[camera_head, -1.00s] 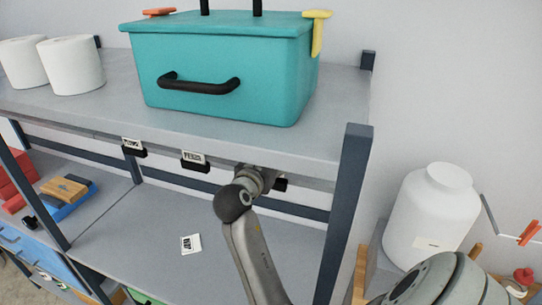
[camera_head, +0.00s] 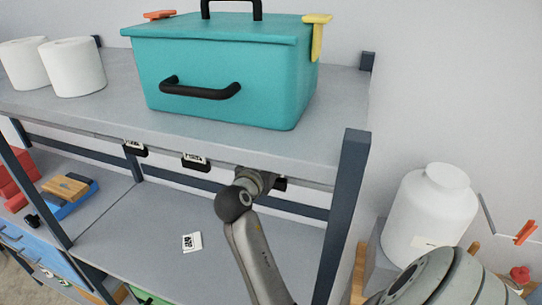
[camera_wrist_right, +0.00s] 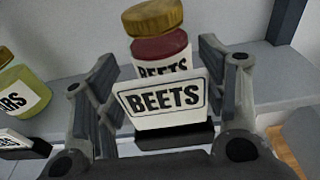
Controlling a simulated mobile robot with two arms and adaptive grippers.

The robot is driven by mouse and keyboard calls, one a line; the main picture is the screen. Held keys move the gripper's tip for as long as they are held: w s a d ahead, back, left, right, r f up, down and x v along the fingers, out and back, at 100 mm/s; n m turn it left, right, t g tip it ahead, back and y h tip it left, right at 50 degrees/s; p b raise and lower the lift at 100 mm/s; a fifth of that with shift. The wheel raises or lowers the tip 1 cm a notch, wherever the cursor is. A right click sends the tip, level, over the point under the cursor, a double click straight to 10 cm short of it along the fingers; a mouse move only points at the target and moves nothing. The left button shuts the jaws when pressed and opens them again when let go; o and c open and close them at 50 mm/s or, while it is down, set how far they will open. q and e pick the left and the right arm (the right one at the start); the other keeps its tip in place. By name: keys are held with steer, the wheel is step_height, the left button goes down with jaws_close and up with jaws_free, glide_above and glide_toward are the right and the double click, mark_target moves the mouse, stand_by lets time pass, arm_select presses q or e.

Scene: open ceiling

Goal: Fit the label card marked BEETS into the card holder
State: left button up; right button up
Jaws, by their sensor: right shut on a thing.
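The white BEETS card (camera_wrist_right: 165,98) stands between the two fingers of my right gripper (camera_wrist_right: 160,92), which is shut on its side edges. The card leans slightly. Its lower edge meets the black card holder (camera_wrist_right: 178,137) on the shelf edge; I cannot tell how deep it sits in the slot. In the head view my right gripper (camera_head: 266,179) is at the upper shelf's front edge, mostly hidden behind my wrist, and the card is hidden there. A dark end of the holder (camera_head: 281,184) shows just right of it. My left gripper is not in view.
A jar with a BEETS label (camera_wrist_right: 160,45) stands behind the card. Another labelled jar (camera_wrist_right: 25,90) is to the left. Other card holders (camera_head: 196,163) line the shelf edge. A loose white card (camera_head: 192,242) lies on the lower shelf. A teal box (camera_head: 215,65) stands above.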

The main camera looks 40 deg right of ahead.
steer(key=shift+p, duration=0.35)
steer(key=shift+f+b, duration=0.45)
steer(key=shift+f, duration=1.45)
stand_by(0.3)
steer(key=o, duration=1)
steer(key=shift+s+a, duration=0.1)
steer(key=shift+a, duration=0.1)
steer(key=v, duration=0.7)
